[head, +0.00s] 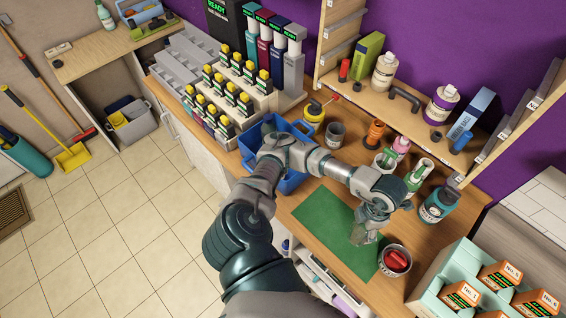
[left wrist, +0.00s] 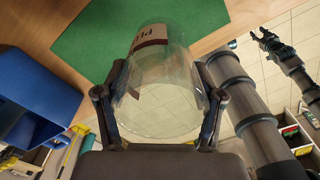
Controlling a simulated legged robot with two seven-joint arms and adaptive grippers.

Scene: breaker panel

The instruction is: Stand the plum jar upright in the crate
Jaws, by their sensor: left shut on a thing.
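The plum jar is a clear glass jar (left wrist: 155,85) with a brown label whose visible letters start "PL". My left gripper (left wrist: 155,120) is shut on it, one finger on each side. In the head view the jar (head: 363,233) hangs from my left gripper (head: 373,212) over the green mat (head: 320,222). The blue crate (head: 294,184) stands on the bench behind my left arm, which hides much of it. The crate (left wrist: 35,100) also shows at the left of the left wrist view. My right gripper (left wrist: 261,35) is small at the upper right there, fingers apart and empty.
A grey pot with a red thing inside (head: 396,261) stands right of the mat. A teal-labelled bottle (head: 437,205), a grey cup (head: 335,134) and several other containers stand along the bench. A mint box (head: 437,278) with orange packs is at the lower right. The mat is mostly clear.

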